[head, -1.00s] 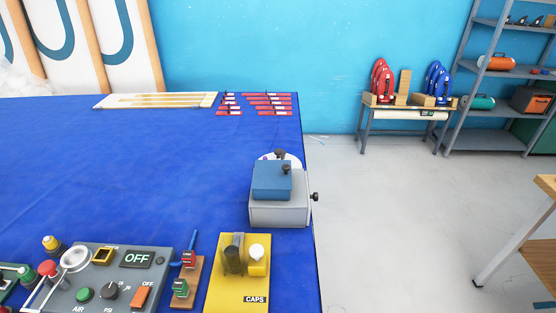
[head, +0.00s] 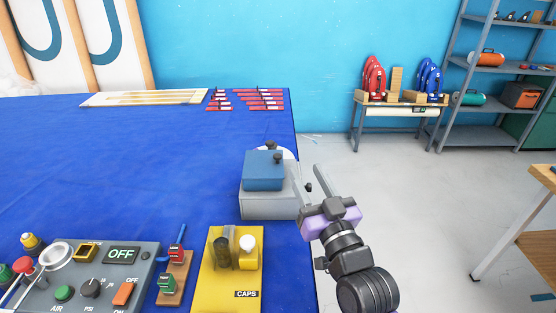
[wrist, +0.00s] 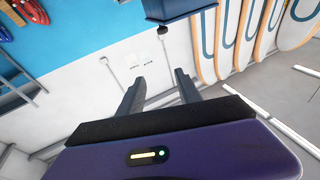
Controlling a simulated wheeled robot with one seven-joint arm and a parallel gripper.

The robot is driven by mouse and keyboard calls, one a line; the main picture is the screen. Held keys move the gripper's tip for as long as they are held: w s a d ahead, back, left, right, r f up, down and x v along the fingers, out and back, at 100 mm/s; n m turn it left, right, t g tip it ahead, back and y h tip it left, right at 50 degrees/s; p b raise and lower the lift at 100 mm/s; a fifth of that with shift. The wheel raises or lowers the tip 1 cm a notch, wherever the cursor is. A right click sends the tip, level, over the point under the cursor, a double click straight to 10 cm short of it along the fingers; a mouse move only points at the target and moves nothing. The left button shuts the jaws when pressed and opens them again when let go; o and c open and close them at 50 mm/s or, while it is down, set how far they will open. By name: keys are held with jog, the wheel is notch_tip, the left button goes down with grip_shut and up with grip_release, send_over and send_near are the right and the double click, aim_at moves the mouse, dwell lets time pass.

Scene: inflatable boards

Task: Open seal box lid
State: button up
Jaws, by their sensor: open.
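The seal box (head: 268,205) is a grey box with a blue lid (head: 264,171) on top, near the right edge of the blue table. The lid looks shut and has a dark knob (head: 277,158) on it. Another dark knob (head: 309,187) shows at the box's right side, between my fingers. My gripper (head: 306,175) is open just right of the box, its fingers pointing toward the back. I cannot tell whether a finger touches the box. In the wrist view my gripper's fingers (wrist: 160,92) are apart and empty, with a blue part (wrist: 178,10) at the top edge.
A yellow caps board (head: 232,275) and a control panel (head: 85,275) showing OFF lie in front on the blue table (head: 130,165). Red strips (head: 262,98) lie at the back. Right of the table edge is open floor, with a bench (head: 400,106) and shelves (head: 487,100) behind.

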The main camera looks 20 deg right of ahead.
aim_at(279, 158)
jog(key=w+f, duration=0.1)
jog(key=w, duration=0.1)
jog(key=w+a+f+n+g+y, duration=0.1)
jog(key=w, duration=0.1)
jog(key=w+f+g+y, duration=0.1)
jog(key=w, duration=0.1)
jog(key=shift+w+a, duration=0.15)
jog(key=shift+a, duration=0.15)
jog(key=shift+w+a+f+p, duration=0.15)
jog(key=shift+w+p, duration=0.1)
jog(key=shift+w, duration=1.65)
jog(key=shift+w+a+r+p, duration=0.15)
jog(key=shift+w+p, duration=0.1)
jog(key=shift+w, duration=1.65)
jog(key=shift+f, duration=0.1)
grip_shut()
